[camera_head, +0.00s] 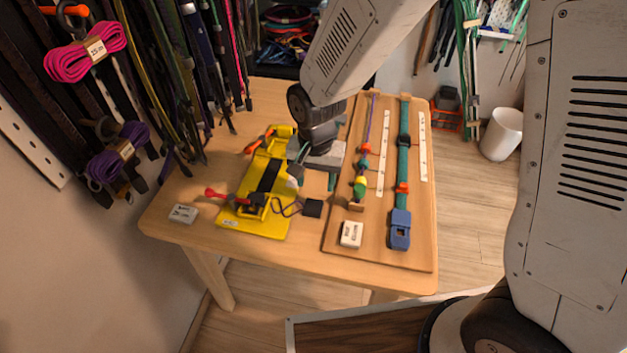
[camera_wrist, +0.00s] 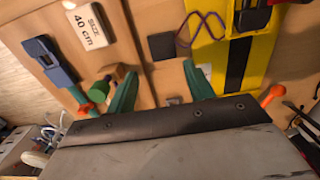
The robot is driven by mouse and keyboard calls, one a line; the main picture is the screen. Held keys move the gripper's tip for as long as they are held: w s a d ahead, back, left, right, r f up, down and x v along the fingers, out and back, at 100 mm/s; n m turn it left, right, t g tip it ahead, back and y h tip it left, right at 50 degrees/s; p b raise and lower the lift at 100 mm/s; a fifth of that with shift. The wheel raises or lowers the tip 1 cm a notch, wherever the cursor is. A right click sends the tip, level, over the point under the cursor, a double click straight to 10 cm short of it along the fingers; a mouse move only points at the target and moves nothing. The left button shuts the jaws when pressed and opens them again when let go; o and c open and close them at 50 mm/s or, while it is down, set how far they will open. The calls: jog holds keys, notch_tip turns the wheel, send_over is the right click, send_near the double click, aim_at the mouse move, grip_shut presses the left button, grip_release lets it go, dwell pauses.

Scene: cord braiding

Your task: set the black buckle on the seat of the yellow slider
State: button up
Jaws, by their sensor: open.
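A yellow fixture (camera_head: 237,214) lies at the table's middle left, with a black strip along it. Yellow blocks sit at its near end (camera_head: 257,210) and far end (camera_head: 281,133); I cannot tell which is the slider. A flat dark square (camera_head: 313,207), possibly the black buckle or its pad, lies right of the fixture; it also shows in the wrist view (camera_wrist: 162,46). My gripper (camera_head: 314,178) is open above the table, between fixture and wooden board. In the wrist view its green fingers (camera_wrist: 160,84) are apart, with a small greyish thing (camera_wrist: 173,101) between them, partly hidden.
A dark looped cord (camera_head: 288,207) lies between the fixture and the dark square. A red-handled clamp (camera_head: 228,197) and an orange lever (camera_head: 259,141) stick up on the fixture. The wooden board (camera_head: 375,253) at right holds straps, rulers and a white label block (camera_head: 351,234).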

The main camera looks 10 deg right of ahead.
aim_at(313, 206)
jog(key=shift+a+f, duration=0.3)
jog(key=shift+f, duration=0.65)
notch_tip(313, 206, down, 7)
jog(key=shift+r, duration=0.1)
jog(key=c, duration=0.7)
